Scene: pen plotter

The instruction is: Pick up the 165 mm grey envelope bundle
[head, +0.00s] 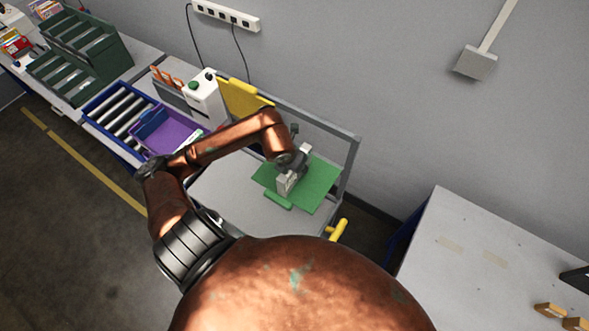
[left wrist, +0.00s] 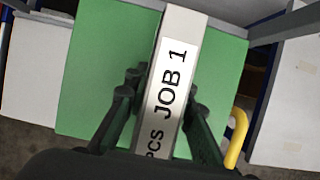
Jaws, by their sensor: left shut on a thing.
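The grey envelope bundle (head: 284,184) stands on edge over a green mat (head: 322,188) on a grey cart top. In the left wrist view the bundle (left wrist: 200,22) is long and narrow, with a white label reading "JOB 1" and "PCS". My left gripper (head: 293,168) is over the bundle from above. In the left wrist view its fingers (left wrist: 164,82) lie on both sides of the bundle, shut on it. The bundle's underside is hidden, so I cannot tell whether it touches the mat. My right gripper is not in view.
The cart has a raised grey frame (head: 352,160) at the back and right, and a yellow handle (head: 338,230). A purple tray (head: 172,132), a roller rack (head: 118,110) and a white device (head: 205,98) stand at the left. A separate table (head: 470,235) stands at the right.

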